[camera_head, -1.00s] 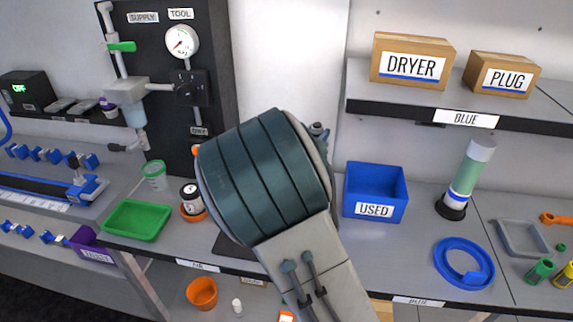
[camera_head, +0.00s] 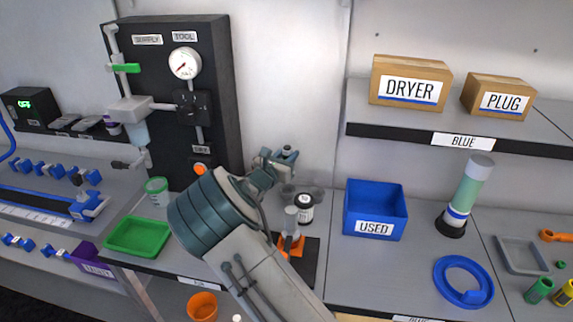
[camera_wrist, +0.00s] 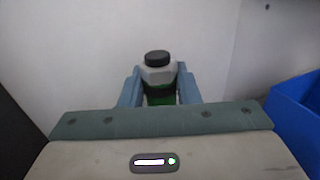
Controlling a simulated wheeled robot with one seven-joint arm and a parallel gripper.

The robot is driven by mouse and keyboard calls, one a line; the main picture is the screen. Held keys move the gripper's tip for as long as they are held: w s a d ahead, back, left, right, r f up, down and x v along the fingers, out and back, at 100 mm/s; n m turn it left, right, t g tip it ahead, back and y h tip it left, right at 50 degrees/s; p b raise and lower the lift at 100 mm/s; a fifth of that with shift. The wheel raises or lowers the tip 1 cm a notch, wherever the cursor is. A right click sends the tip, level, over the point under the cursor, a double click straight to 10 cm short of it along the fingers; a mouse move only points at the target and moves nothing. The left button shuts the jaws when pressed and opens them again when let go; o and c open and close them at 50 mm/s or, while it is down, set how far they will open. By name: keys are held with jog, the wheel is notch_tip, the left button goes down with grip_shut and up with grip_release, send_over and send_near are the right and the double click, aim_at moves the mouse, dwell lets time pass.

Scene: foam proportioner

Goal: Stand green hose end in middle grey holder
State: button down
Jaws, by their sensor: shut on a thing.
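My gripper (camera_wrist: 160,92) is shut on the green hose end (camera_wrist: 160,96), which has a grey hex collar and a black top. It looks upright in the wrist view, between the two blue-grey fingers. Its lower part is hidden by my wrist. In the head view my gripper (camera_head: 284,156) is raised in front of the wall, above the black mat and left of the blue bin. I cannot make out the middle grey holder for sure; small greyish cups (camera_head: 288,190) show partly behind my arm, beside a white-labelled jar.
The blue USED bin (camera_head: 375,212) stands right of my arm and also shows in the wrist view (camera_wrist: 297,112). A labelled jar (camera_head: 305,209) and an orange-based piece (camera_head: 291,243) are close to my arm. A green tray (camera_head: 138,236) lies left. The shelf (camera_head: 465,128) overhangs the right.

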jog(key=shift+f+p, duration=0.45)
jog(key=shift+f, duration=1.55)
jog(key=shift+f+b, duration=0.6)
jog(key=c, duration=1.1)
grip_release()
jog(key=shift+r, duration=0.15)
jog(key=shift+r+p, duration=0.25)
jog(key=shift+p, duration=0.15)
jog(key=v, duration=0.6)
jog(key=b+v, duration=0.1)
jog(key=v, duration=0.5)
jog(key=shift+r+b, duration=0.2)
jog(key=shift+b, duration=0.1)
